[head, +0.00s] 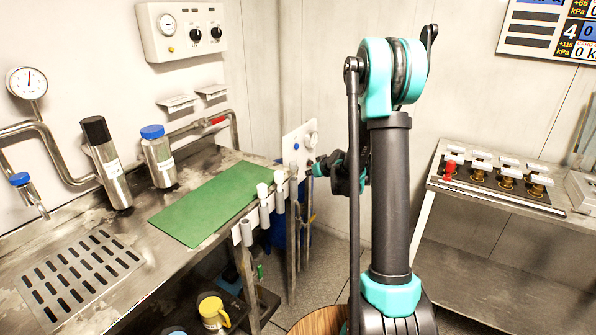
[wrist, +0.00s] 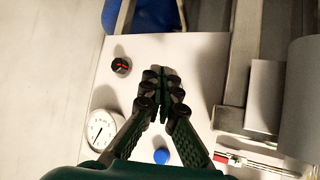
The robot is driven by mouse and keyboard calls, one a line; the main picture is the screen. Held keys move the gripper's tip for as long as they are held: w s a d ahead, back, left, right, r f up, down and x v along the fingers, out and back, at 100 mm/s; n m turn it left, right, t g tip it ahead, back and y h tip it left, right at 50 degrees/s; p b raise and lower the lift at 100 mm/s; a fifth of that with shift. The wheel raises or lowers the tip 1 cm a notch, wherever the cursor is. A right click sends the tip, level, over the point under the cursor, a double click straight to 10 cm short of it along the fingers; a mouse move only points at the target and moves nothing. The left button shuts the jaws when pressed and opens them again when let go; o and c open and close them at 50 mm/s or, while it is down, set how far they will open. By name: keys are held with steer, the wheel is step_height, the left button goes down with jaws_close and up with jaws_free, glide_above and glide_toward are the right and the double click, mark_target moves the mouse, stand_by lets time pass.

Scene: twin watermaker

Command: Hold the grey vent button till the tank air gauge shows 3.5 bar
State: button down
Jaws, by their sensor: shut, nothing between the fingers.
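In the wrist view my gripper (wrist: 163,76) is shut and empty, its fingertips together over a white panel (wrist: 200,52). I cannot tell whether the tips touch the panel. A white round gauge (wrist: 101,130) lies left of the fingers, its dark needle visible but its scale too small to read. A black knob with a red mark (wrist: 121,65) and a blue button (wrist: 161,155) are on the panel. I cannot make out a grey button; the fingers may hide it. In the head view the panel (head: 291,139) stands beyond the bench, with my gripper (head: 320,166) at its right.
A steel bench (head: 130,190) with a green mat (head: 205,205) and two steel bottles is on the left. Grey-handled holders (head: 263,205) line its edge. Pipes (head: 292,240) stand below the panel.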

steer(key=shift+s+d, duration=0.95)
steer(key=shift+d, duration=0.3)
steer(key=s+d+m+g+h, duration=0.1)
steer(key=s+m+g+h, duration=0.1)
steer(key=s, duration=1.8)
steer(key=s+d+f+m+g+h, duration=0.1)
steer(key=s+m+g+h, duration=0.1)
steer(key=s, duration=1.8)
steer(key=shift+d+m+g, duration=0.35)
steer(key=shift+m+g, duration=0.05)
steer(key=shift+g, duration=0.5)
steer(key=shift+f, duration=0.1)
